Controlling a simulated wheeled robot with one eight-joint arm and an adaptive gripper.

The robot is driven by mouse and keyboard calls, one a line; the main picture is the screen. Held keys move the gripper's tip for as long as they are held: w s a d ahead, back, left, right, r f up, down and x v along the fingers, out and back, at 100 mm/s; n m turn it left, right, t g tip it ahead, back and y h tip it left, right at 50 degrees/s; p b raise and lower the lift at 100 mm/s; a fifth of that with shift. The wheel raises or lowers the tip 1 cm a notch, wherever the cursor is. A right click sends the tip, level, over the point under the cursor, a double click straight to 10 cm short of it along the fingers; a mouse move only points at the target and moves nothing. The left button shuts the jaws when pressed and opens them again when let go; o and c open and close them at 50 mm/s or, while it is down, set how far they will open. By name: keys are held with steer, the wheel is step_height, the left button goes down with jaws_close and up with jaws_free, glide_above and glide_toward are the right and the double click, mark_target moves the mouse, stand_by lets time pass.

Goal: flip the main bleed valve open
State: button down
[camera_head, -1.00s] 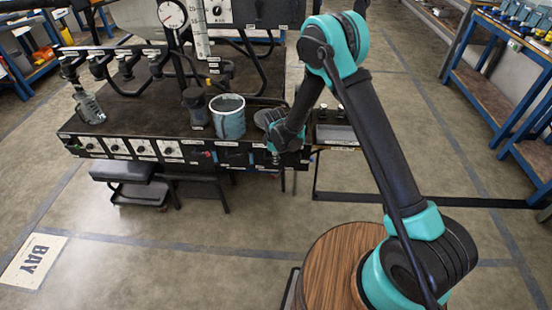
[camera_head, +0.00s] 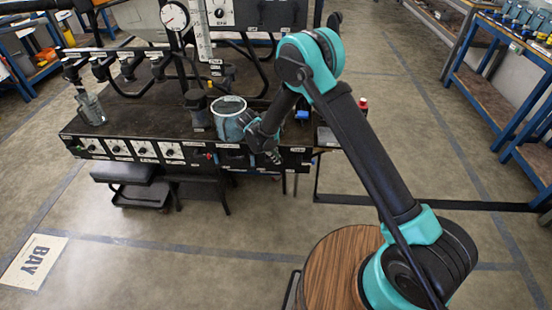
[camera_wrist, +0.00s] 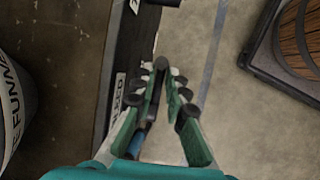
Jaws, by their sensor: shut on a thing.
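My gripper (camera_head: 273,156) is at the front panel of the dark test bench (camera_head: 150,112), below and right of the grey-blue bucket (camera_head: 232,125). In the wrist view my gripper's green-padded fingers (camera_wrist: 168,88) are drawn close together. They are closed on a dark, narrow part (camera_wrist: 160,64) by the panel edge, which looks like the main bleed valve's handle. The fingers hide most of it, so its angle is not clear. A small blue piece (camera_wrist: 138,143) shows beside the left finger. White labels (camera_wrist: 117,88) run along the panel, too blurred to read fully.
A dark cup (camera_head: 198,108) stands left of the bucket. A clear jar (camera_head: 90,108) is at the bench's left end. Small blue (camera_head: 302,115) and red-capped (camera_head: 363,105) items are at right.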

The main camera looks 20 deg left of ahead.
steer(key=c, duration=1.6)
jaws_free()
steer(key=v, duration=1.2)
steer(key=d+r+m+y, duration=0.1)
steer(key=d+r+m, duration=0.25)
steer(key=d, duration=0.65)
steer(key=w+d+r+m+g+y, duration=0.1)
steer(key=d+r+m, duration=0.25)
steer(key=d, duration=0.65)
steer(key=d+r+m, duration=0.2)
steer(key=d+r, duration=0.3)
steer(key=d, duration=0.5)
steer(key=s+d+m, duration=0.3)
steer(key=s+d, duration=0.2)
steer(key=d, duration=0.1)
steer(key=s+d+m+t+y, duration=0.1)
steer(key=s+d+m, duration=0.3)
steer(key=s+d, duration=0.2)
steer(key=s+d+f+m+t+y, duration=0.1)
steer(key=s+d+m, duration=0.3)
steer(key=s+d, duration=0.2)
steer(key=shift+d, duration=0.7)
